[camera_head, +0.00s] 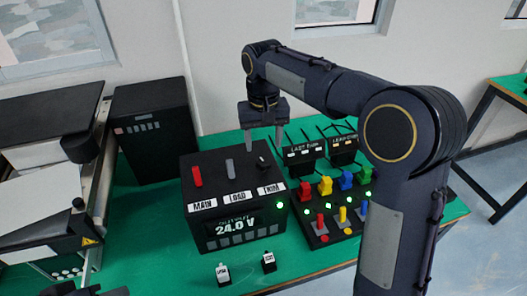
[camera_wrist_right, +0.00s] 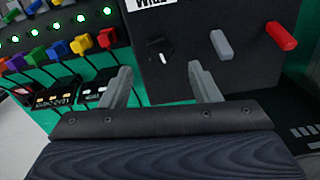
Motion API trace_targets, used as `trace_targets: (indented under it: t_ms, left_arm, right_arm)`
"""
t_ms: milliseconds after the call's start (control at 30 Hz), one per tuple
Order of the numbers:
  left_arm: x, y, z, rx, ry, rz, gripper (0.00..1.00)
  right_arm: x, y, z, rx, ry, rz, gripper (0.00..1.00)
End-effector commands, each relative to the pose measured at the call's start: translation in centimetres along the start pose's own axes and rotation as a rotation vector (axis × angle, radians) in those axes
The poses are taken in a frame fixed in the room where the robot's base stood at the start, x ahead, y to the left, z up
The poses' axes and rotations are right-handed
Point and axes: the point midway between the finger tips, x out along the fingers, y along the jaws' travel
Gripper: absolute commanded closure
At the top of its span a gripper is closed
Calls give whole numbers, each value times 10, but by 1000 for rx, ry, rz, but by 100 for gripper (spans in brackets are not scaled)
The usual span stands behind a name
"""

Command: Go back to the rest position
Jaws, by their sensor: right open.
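My right gripper (camera_head: 264,140) hangs from my raised right arm, above the back part of a black control box (camera_head: 232,190). Its two grey fingers are apart with nothing between them. In the right wrist view, the open right gripper (camera_wrist_right: 160,82) points at the top of the box, with a black knob (camera_wrist_right: 160,50) just beyond the fingers. The fingers look clear of the knob, though the exact gap is hard to judge. My left gripper is not recognisable; only dark shapes show at the bottom left edge.
The box carries a red lever (camera_head: 197,176) and a grey lever (camera_head: 229,166). To its right is a panel (camera_head: 318,236) with coloured plugs. Two small white-topped switches (camera_head: 222,273) stand in front. A conveyor (camera_head: 92,200) and a dark cabinet (camera_head: 155,130) are at left.

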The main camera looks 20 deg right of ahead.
Motion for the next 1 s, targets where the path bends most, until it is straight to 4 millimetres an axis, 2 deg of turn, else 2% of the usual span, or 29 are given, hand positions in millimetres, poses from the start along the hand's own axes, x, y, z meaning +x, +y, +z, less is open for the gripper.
trace_targets:
  t_ms: [100, 200, 600, 700, 767, 867, 1000]
  left_arm:
    - [0, 0, 0, 0, 0, 0, 64]
    - [0, 0, 0, 0, 0, 0, 64]
    - [0, 0, 0, 0, 0, 0, 64]
    - [0, 0, 0, 0, 0, 0, 64]
    - [0, 0, 0, 0, 0, 0, 64]
    - [0, 0, 0, 0, 0, 0, 64]
    - [0, 0, 0, 0, 0, 0, 64]
  right_arm:
    - [-13, 0, 0, -1, 2, 0, 44]
    - [-18, 0, 0, -1, 0, 0, 44]
    - [-18, 0, 0, -1, 0, 0, 44]
    - [-21, 6, 5, 2, 4, -14, 44]
    - [-24, 15, 12, 6, 12, -38, 44]
    - [-30, 38, 38, 11, 39, -103, 44]
    - [-33, 70, 95, 20, 114, -219, 44]
